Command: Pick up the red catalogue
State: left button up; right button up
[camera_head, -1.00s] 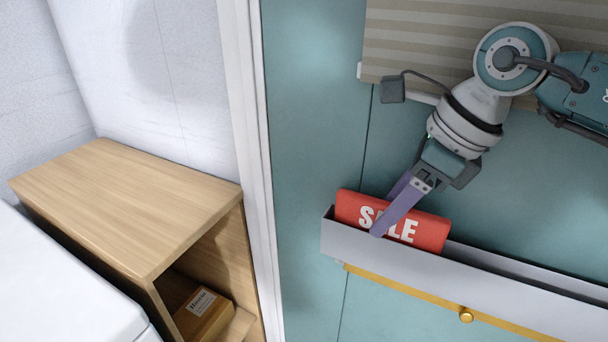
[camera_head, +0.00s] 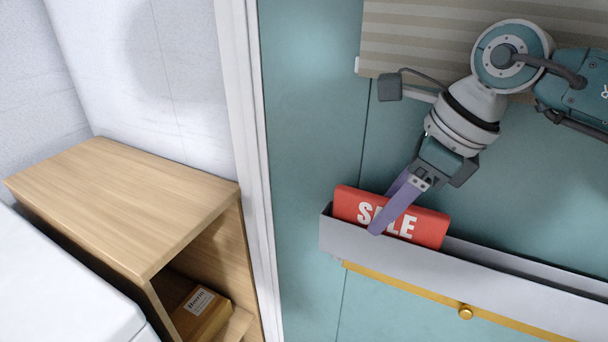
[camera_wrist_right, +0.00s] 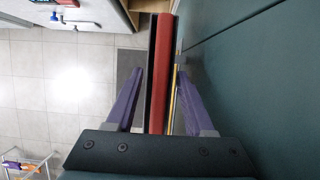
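The red catalogue (camera_head: 350,205), with white SALE lettering, stands in the left end of a grey wall holder (camera_head: 440,262), its upper part above the rim. My right gripper (camera_head: 383,219) reaches down over it from the upper right, with one purple finger in front of the cover. In the right wrist view the catalogue (camera_wrist_right: 162,60) shows edge-on between the two fingers of the open gripper (camera_wrist_right: 159,72). A gap shows beside the left finger; the right finger is closer to it. The catalogue's lower part is hidden in the holder. My left gripper is not in view.
A teal panel (camera_head: 310,150) lies behind the holder, with a yellow rail and knob (camera_head: 466,312) below. A wooden shelf unit (camera_head: 125,200) holding a cardboard box (camera_head: 203,312) stands at left, beyond a white frame. The holder's right part looks empty.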

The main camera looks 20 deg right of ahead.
grip_shut()
dwell(1.2)
